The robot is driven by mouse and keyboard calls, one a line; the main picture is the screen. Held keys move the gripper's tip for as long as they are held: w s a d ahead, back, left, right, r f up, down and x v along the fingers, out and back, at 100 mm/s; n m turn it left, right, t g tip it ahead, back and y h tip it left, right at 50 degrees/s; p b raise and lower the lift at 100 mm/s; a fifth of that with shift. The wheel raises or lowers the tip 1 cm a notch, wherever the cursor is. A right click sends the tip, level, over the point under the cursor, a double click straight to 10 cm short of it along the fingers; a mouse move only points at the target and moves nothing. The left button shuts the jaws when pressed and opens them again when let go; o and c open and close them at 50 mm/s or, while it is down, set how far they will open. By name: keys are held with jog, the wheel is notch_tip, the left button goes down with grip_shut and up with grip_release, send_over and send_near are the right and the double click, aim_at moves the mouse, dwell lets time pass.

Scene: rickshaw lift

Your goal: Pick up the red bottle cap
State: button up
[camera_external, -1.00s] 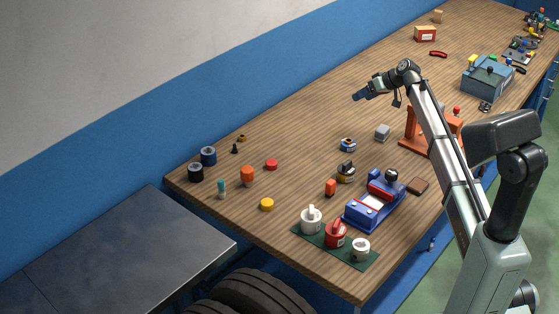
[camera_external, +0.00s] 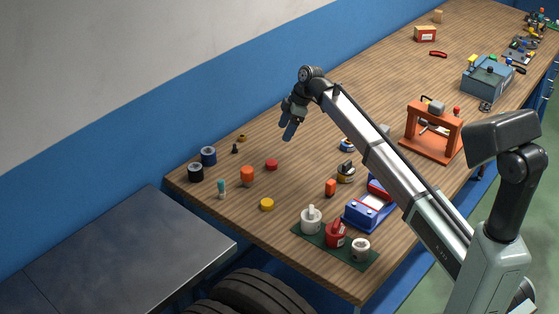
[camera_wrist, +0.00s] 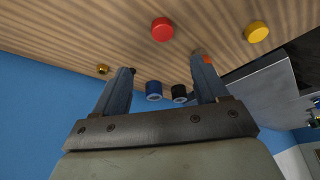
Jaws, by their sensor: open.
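The red bottle cap (camera_external: 271,165) is a small round disc lying on the wooden table towards its left end, between an orange cylinder and the arm. In the wrist view the red cap (camera_wrist: 162,29) shows at the top centre, beyond the fingertips. My gripper (camera_external: 289,131) is above the table, up and slightly right of the cap, pointing down and apart from it. In the wrist view its two fingers (camera_wrist: 162,80) are spread wide with nothing held between them.
A yellow cap (camera_external: 267,204) lies nearer the front edge. An orange cylinder (camera_external: 247,174), a teal-topped piece (camera_external: 221,188), and blue (camera_external: 208,155) and black (camera_external: 196,172) rolls stand left of the red cap. Mugs on a green mat (camera_external: 301,232) and a blue vise (camera_external: 366,214) stand to the right.

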send_over(271, 162)
jog(key=d, duration=0.2)
jog(key=f, duration=0.7)
jog(key=shift+w+d+f, duration=0.15)
jog(key=shift+w, duration=0.15)
jog(key=shift+s+x, duration=0.15)
jog(key=shift+x, duration=1.15)
jog(key=shift+s+x, duration=0.1)
jog(key=shift+x, duration=1.25)
jog(key=shift+d, duration=0.2)
jog(key=shift+c, duration=0.4)
jog(key=c, duration=1)
jog(key=shift+c, duration=0.2)
